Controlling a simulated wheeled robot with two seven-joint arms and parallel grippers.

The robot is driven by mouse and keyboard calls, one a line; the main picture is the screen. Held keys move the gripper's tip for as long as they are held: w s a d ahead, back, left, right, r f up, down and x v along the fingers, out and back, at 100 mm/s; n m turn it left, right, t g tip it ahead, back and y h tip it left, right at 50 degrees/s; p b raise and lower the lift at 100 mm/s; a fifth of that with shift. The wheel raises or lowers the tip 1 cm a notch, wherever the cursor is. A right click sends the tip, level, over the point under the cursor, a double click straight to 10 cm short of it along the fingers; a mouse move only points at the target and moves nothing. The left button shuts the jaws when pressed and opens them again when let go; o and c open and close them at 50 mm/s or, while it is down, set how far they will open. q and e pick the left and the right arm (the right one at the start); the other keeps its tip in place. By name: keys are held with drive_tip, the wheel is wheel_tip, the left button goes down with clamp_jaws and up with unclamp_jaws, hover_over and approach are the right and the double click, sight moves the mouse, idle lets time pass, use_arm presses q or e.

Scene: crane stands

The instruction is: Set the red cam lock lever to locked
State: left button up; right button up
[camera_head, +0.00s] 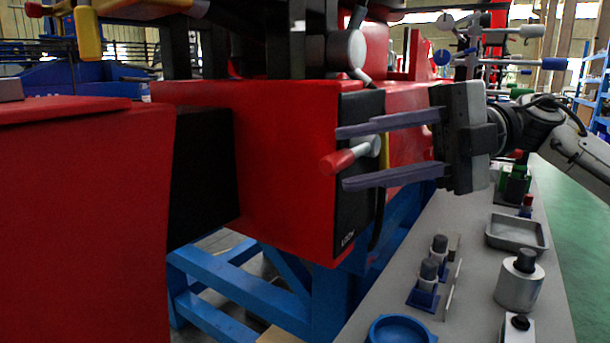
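The cam lock lever has a red grip (337,162) on a short grey shaft, which joins a hub with a yellowish part behind it. It sits on a black plate (361,103) at the end of a red beam (285,165), and its grip points left and slightly down. White lettering that looks like "LOCK" (348,239) is low on the plate. My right gripper (340,159) reaches in from the right with its two fingers apart, one above and one below the lever. I see no clear contact with the lever. My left gripper is not in view.
A grey bench (470,283) below right holds a blue round dish (401,330), a grey tray (516,232), a metal cylinder (518,284) and small capped bottles (428,271). A blue frame (240,292) stands under the beam. Another grey-knobbed lever (345,50) is just above.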

drive_tip(key=b+x, duration=0.1)
drive_tip(key=x, duration=0.6)
drive_tip(key=shift+a, duration=0.2)
clamp_jaws()
